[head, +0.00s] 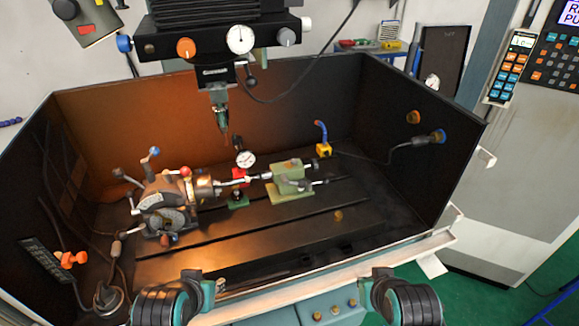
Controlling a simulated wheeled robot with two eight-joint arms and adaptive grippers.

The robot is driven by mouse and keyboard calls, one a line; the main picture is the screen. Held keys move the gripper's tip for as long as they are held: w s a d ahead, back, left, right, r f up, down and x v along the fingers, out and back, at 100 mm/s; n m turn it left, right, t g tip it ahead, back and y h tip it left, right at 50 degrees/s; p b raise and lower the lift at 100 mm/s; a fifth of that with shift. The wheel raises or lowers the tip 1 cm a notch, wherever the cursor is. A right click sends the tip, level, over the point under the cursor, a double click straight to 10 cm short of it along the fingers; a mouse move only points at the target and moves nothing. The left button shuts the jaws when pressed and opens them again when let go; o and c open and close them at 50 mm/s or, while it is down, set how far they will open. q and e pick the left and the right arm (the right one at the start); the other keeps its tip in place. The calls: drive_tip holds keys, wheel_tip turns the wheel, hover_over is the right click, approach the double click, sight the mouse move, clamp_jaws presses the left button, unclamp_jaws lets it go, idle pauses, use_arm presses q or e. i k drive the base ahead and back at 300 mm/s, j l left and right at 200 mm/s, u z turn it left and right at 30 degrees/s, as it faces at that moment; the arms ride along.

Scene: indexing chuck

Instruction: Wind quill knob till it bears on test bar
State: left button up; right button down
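The green tailstock (291,186) stands on the slotted table right of centre. A dark round knob (324,150) sits at its upper right end and looks like the quill knob. A slim bright test bar (232,182) runs from the indexing chuck (201,187) toward the tailstock. I cannot tell whether the quill tip touches the bar. My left gripper (210,291) and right gripper (378,288) are low at the front edge of the enclosure, well apart from the knob. Their fingers are too unclear to show whether they are open.
A dial gauge (245,159) stands behind the bar. The spindle head (219,95) hangs above the table. A blue-tipped hose on a yellow block (323,149) is behind the tailstock. Dark enclosure walls (405,125) surround the table. The table front (260,235) is clear.

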sight(314, 165)
drive_tip(key=k+l+u, duration=0.1)
drive_tip(key=k+l, duration=0.65)
drive_tip(key=i+j+u, duration=0.25)
drive_tip(key=i+u, duration=0.25)
drive_tip(key=k+l+z, duration=0.1)
drive_tip(key=k+z, duration=0.15)
drive_tip(key=k+l+z, duration=0.25)
drive_tip(key=i+l+u, duration=0.15)
drive_tip(key=i+l, duration=0.15)
drive_tip(key=i+l+u, duration=0.35)
drive_tip(key=i+l, duration=0.15)
drive_tip(key=l, duration=0.3)
